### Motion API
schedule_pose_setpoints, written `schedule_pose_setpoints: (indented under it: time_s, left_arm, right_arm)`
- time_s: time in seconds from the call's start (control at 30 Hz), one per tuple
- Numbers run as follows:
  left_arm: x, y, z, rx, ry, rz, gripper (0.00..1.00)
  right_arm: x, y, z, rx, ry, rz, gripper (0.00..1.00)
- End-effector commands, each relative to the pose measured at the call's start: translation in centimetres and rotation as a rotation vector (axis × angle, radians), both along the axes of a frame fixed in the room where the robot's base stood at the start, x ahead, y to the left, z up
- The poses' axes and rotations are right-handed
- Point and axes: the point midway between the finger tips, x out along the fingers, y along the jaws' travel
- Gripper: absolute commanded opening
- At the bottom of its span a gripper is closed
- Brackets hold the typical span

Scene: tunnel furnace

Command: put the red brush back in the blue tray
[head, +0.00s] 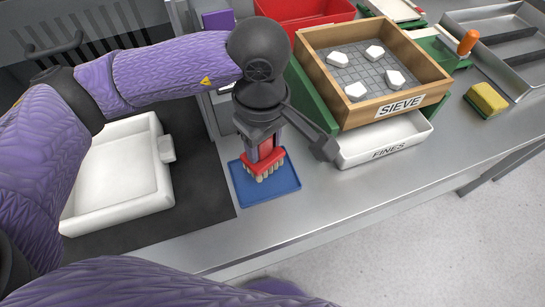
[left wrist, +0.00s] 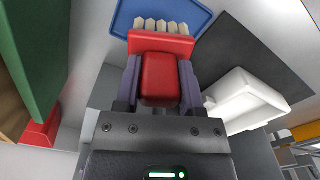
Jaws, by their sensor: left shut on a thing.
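My left gripper (head: 263,143) is shut on the red brush (head: 264,163), with its fingers on both sides of the red handle. In the left wrist view the gripper (left wrist: 160,85) grips the brush (left wrist: 162,45), whose pale bristles point away from the gripper. The blue tray (head: 283,190) lies flat on the counter. In the head view the bristles are over the tray's back part; I cannot tell whether they touch it. The tray also shows behind the bristles in the left wrist view (left wrist: 196,17). My right gripper is not in view.
A wooden sieve box (head: 435,98) with several white pieces stands on a green frame at the right, above a white fines tray (head: 405,143). A white tray (head: 70,215) lies on a dark mat (head: 205,180) at the left. A sponge (head: 486,99) lies far right.

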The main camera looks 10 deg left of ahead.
Motion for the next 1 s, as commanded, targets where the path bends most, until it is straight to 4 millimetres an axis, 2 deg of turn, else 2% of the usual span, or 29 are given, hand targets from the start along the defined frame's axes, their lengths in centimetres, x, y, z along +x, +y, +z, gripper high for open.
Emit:
schedule_pose_setpoints:
  time_s: [0.23,0.57,0.6,0.73,0.77,1.0]
  left_arm:
    - [0.0,0.0,-4.3,0.0,0.002,0.004,0.03]
    - [0.1,0.0,-4.6,0.001,-0.001,0.004,0.03]
    - [0.0,0.0,-4.7,0.001,-0.001,0.004,0.52]
    - [0.1,0.0,-4.5,0.0,-0.001,0.004,0.79]
    - [0.1,0.0,-4.5,0.0,-0.001,0.004,0.85]
    - [0.1,0.0,-4.5,0.0,-0.001,0.005,0.85]
  right_arm:
    - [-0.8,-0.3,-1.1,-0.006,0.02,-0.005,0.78]
    - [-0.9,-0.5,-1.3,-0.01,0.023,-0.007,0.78]
    - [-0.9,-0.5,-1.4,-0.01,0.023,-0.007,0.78]
    - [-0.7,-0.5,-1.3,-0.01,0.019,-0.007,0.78]
    - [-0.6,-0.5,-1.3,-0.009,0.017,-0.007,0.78]
    - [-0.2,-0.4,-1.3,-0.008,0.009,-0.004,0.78]
